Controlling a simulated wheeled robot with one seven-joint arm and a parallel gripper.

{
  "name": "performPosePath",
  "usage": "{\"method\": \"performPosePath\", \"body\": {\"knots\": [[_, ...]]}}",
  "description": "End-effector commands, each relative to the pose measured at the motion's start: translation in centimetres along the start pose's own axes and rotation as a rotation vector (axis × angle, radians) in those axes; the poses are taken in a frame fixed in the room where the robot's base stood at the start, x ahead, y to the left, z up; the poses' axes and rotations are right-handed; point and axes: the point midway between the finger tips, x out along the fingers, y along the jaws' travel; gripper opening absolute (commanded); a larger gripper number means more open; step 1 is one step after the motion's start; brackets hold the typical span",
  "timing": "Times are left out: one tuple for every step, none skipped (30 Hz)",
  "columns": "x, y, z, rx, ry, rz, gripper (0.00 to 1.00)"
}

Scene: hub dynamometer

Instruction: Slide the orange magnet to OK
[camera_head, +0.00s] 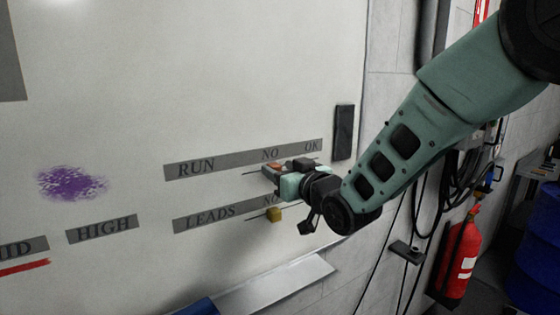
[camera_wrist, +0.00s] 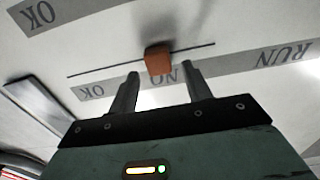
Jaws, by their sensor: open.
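The orange magnet (camera_wrist: 158,60) sits on a thin dark line on the whiteboard, beside the NO label (camera_wrist: 163,76) of the RUN strip. The RUN strip's OK label (camera_wrist: 91,91) is to its left in the wrist view. In the head view this OK (camera_head: 312,146) is right of NO (camera_head: 270,154). My gripper (camera_wrist: 159,72) is open, its two fingers on either side of the magnet's width, with the magnet just ahead of the tips. I cannot tell whether they touch it. In the head view my gripper (camera_head: 277,175) mostly hides the magnet.
A yellow magnet (camera_head: 274,214) sits on the line below the LEADS strip (camera_head: 210,217), under my gripper. A dark block (camera_head: 344,132) is on the board's right edge. A tray ledge (camera_head: 275,284) runs along the bottom. A fire extinguisher (camera_head: 459,259) stands at right.

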Motion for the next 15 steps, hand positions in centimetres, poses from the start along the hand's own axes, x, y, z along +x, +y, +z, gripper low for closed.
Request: {"method": "performPosePath", "body": {"knots": [[0.40, -0.01, -0.08, 0.000, -0.001, 0.000, 0.49], [0.56, -0.01, -0.07, 0.000, -0.001, 0.000, 0.49], [0.71, -0.01, -0.05, 0.000, 0.000, 0.000, 0.49], [0.78, -0.01, -0.02, 0.000, 0.000, 0.000, 0.49], [0.84, -0.01, 0.01, 0.000, 0.000, 0.000, 0.49], [0.88, -0.02, 0.03, 0.000, 0.000, 0.000, 0.49], [0.90, -0.02, 0.05, 0.000, 0.000, 0.000, 0.49], [0.90, -0.02, 0.06, 0.000, 0.000, 0.000, 0.49], [0.90, -0.02, 0.07, 0.000, 0.000, 0.000, 0.49], [0.89, -0.02, 0.08, 0.000, 0.000, 0.000, 0.49], [0.89, -0.02, 0.07, 0.000, 0.000, 0.000, 0.49], [0.88, -0.02, 0.07, 0.000, 0.000, 0.000, 0.49], [0.88, -0.02, 0.07, 0.000, 0.000, 0.000, 0.44], [0.88, -0.02, 0.07, 0.000, 0.000, 0.000, 0.35], [0.87, -0.03, 0.07, 0.000, 0.000, 0.000, 0.24]]}}
